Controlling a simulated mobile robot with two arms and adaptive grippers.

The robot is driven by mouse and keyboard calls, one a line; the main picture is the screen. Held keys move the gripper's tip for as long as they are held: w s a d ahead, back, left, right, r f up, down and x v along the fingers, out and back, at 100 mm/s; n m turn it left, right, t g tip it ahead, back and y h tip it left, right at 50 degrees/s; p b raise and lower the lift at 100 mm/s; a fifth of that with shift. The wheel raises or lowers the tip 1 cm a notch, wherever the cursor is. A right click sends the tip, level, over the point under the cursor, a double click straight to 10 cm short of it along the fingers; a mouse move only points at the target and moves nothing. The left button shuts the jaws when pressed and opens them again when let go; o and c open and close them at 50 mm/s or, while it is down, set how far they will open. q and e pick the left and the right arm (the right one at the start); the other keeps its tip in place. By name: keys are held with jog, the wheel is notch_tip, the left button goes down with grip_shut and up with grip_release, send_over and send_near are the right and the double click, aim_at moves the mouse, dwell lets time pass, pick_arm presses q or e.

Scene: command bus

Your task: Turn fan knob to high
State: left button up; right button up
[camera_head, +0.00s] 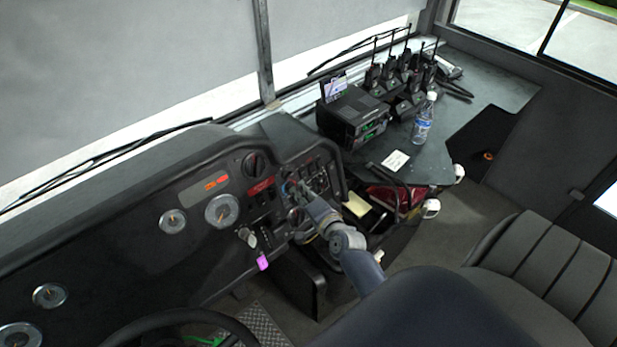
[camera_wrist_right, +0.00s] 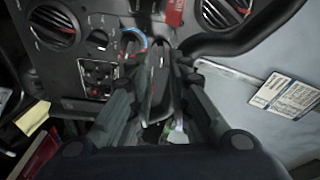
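My right gripper (camera_head: 300,190) reaches the dashboard's control panel in the head view and covers part of it. In the right wrist view, the gripper (camera_wrist_right: 156,68) has its two fingers apart, pointing at the panel. A dark upright knob (camera_wrist_right: 160,52) stands between the fingertips; whether they touch it is unclear. A knob with a blue and red arc (camera_wrist_right: 133,40) is just left of it, and a smaller knob (camera_wrist_right: 98,38) is farther left. I cannot read which is the fan knob or its setting. My left gripper is not in view.
Round vents (camera_wrist_right: 53,25) flank the panel, with switches (camera_wrist_right: 98,77) below. A steering wheel (camera_head: 185,328) is at lower left. A black radio unit (camera_head: 352,116), a water bottle (camera_head: 423,120) and several handheld radios stand on the right-hand counter. A seat (camera_head: 550,270) is at lower right.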

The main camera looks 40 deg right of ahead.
jog(key=shift+v, duration=1.95)
jog(key=s+a+f+n+g+y+b, duration=0.1)
jog(key=s+a+f+n+g, duration=0.2)
jog(key=f, duration=0.7)
jog(key=s+a+f+n+g+y+b, duration=0.1)
jog(key=s+a+f+n, duration=0.15)
jog(key=s+f, duration=0.5)
jog(key=s+a+f+n+g+y+b, duration=0.1)
jog(key=s+a+f+n+g+b, duration=0.15)
jog(key=f, duration=0.85)
jog(key=s+a+f+n+g, duration=0.1)
jog(key=s+f+n+g, duration=0.1)
jog(key=s+f, duration=0.4)
jog(key=s+a+f+n+g+b, duration=0.1)
jog(key=s+f+n, duration=0.4)
jog(key=s, duration=0.9)
jog(key=s+a+f+n+g+b, duration=0.1)
jog(key=s+f+n+g, duration=0.2)
jog(key=s+f, duration=0.4)
jog(key=s+g, duration=0.1)
jog(key=s, duration=0.2)
jog(key=shift+f+n+h, duration=0.3)
jog(key=shift+f+n, duration=0.05)
jog(key=shift+n, duration=0.05)
